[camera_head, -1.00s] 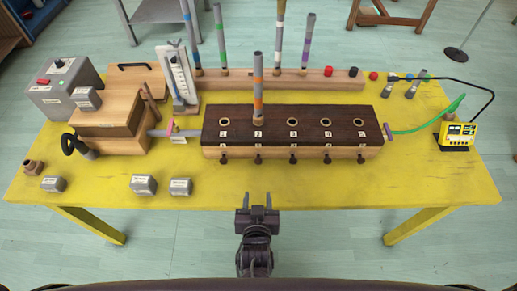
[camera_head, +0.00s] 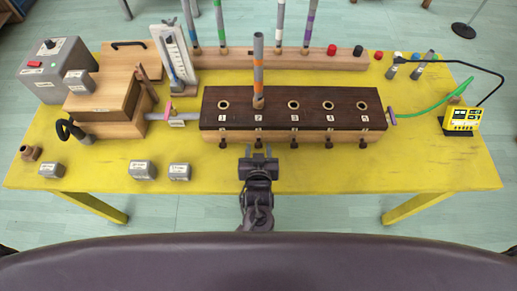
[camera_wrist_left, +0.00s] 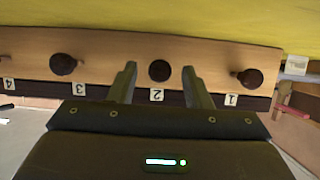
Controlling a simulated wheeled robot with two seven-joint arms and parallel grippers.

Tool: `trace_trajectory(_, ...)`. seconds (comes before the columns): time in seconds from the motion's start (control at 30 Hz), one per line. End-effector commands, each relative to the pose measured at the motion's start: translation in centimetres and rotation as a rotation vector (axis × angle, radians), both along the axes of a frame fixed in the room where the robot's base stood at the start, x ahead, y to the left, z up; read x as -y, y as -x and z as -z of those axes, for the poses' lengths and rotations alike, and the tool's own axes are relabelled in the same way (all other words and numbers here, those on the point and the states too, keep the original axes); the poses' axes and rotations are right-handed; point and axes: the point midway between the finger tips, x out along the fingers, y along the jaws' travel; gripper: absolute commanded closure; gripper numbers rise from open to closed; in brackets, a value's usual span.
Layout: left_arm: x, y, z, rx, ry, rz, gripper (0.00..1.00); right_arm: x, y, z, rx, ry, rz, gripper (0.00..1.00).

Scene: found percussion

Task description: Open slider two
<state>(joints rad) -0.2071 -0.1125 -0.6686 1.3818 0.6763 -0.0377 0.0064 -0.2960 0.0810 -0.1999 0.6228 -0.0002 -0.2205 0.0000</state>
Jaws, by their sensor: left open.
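A long dark-topped wooden box (camera_head: 310,115) lies across the yellow table, with numbered holes on top and a row of dark slider knobs on its front face. A grey tube with an orange band (camera_head: 258,70) stands upright in hole two. My left gripper (camera_head: 258,152) is open in front of the box at number two and hides that knob in the head view. In the left wrist view, the slider two knob (camera_wrist_left: 159,71) appears between the open fingertips (camera_wrist_left: 160,75), not gripped. Knob one (camera_wrist_left: 250,77) and knob three (camera_wrist_left: 64,64) are outside the fingers.
Grey labelled blocks (camera_head: 142,170) lie on the front left of the table. A wooden bellows-like box (camera_head: 103,100) joins the slider box's left end. A yellow meter (camera_head: 461,121) with a green tube is at the right. The table front right is clear.

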Motion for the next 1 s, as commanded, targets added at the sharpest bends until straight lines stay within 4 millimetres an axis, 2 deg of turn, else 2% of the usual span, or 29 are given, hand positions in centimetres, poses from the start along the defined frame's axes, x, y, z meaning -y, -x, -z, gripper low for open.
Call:
trace_trajectory(0.17,0.0,0.0,0.0,0.0,0.0,0.0,0.55,-0.1,-0.5,-0.1,0.009,-0.001,0.0,0.53)
trace_trajectory(0.5,0.0,0.0,0.0,0.0,-0.001,0.0,0.99,0.0,0.6,0.1,-0.008,0.0,-0.001,0.53)
trace_trajectory(0.77,0.0,0.3,0.0,-0.001,-0.001,0.0,1.0,0.0,0.7,-0.1,-0.009,0.0,0.0,0.53)
trace_trajectory(1.0,0.0,3.0,-0.1,-0.003,-0.002,0.001,1.0,0.0,0.6,-1.3,-0.008,0.0,0.0,0.53)
